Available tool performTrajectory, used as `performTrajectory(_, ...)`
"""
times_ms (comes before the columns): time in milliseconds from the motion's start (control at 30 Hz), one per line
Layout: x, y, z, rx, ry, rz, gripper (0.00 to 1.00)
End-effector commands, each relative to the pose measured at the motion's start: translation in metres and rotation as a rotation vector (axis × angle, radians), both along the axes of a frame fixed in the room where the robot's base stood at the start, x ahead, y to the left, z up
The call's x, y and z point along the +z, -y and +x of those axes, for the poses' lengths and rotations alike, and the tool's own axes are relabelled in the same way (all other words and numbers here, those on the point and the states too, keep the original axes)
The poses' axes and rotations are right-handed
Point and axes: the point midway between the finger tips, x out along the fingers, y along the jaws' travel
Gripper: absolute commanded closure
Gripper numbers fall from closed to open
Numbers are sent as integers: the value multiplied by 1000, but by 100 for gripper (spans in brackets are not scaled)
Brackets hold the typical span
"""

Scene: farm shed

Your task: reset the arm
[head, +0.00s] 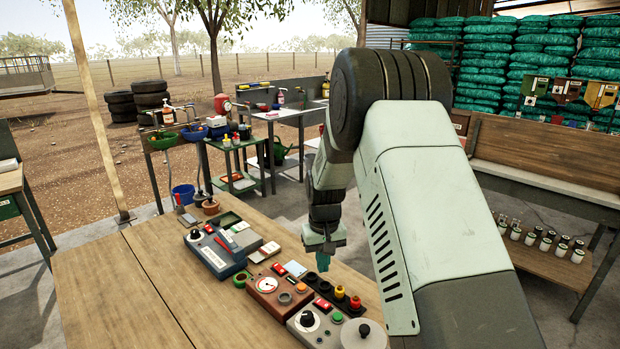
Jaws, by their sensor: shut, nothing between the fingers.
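My arm comes in from the lower right and bends down at a large dark joint. My gripper (323,262) hangs pointing down over the back right part of the wooden table, near the control boxes. Its teal fingers are shut with nothing between them. It is behind the brown box with the round dial (280,296) and to the right of the grey-blue box (222,248). I cannot tell exactly how high the fingertips are above the table.
A grey box with a round knob (335,329) stands at the front edge of view. Small coloured knobs (340,292) sit near the gripper. The table's left part (125,290) is bare. A wooden bench (545,190) stands at right, and a green cart (232,160) behind.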

Motion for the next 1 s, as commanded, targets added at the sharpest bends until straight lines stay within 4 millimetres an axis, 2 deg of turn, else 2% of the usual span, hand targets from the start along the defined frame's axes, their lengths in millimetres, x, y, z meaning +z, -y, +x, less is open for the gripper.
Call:
performTrajectory(33,30,4,-4,-9,28,2,100)
performTrajectory(200,120,18,-38,-42,104,8,100)
performTrajectory(400,205,36,-100,-83,193,17,100)
performTrajectory(500,236,45,-137,-103,236,22,100)
performTrajectory(600,261,52,-176,-124,282,28,100)
performTrajectory(733,281,61,-228,-151,341,38,100)
performTrajectory(900,289,68,-289,-181,407,50,100)
performTrajectory(1000,287,71,-313,-193,434,56,100)
